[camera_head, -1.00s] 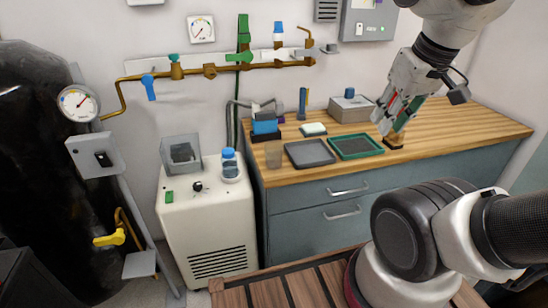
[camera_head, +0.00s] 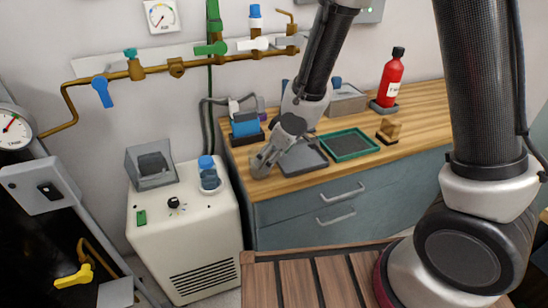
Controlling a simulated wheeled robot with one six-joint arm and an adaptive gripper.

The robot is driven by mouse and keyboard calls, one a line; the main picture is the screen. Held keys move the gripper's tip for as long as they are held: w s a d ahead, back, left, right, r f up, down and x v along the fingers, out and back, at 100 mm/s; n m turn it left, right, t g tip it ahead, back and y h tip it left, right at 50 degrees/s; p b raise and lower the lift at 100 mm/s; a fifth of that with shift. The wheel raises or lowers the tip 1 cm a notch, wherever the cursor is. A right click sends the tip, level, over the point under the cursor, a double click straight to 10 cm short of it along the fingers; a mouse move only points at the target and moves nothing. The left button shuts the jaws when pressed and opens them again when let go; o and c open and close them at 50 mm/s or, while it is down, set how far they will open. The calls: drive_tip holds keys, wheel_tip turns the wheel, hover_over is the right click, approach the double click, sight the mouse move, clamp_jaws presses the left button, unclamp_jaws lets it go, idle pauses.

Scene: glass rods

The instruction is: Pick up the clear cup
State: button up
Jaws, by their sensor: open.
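The clear cup (camera_head: 259,168) stands near the front left end of the wooden counter (camera_head: 413,117). It is see-through and hard to make out, and my gripper partly covers it. My gripper (camera_head: 265,160) comes down from the upper right, with its open fingers at the cup. I cannot tell whether the fingers touch the cup.
A green-rimmed tray (camera_head: 368,147) is further right. A blue-and-black holder (camera_head: 246,127) stands behind the cup. A red bottle (camera_head: 391,76) stands at the back right.

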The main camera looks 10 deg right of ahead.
drive_tip(key=shift+t+y, duration=0.3)
drive_tip(key=shift+y, duration=0.3)
drive_tip(key=w+a+f, duration=0.4)
drive_tip(key=a+f, duration=0.1)
drive_tip(key=shift+w+a, duration=0.2)
drive_tip(key=shift+a, duration=0.15)
drive_tip(key=shift+r, duration=0.1)
drive_tip(key=c, duration=1.1)
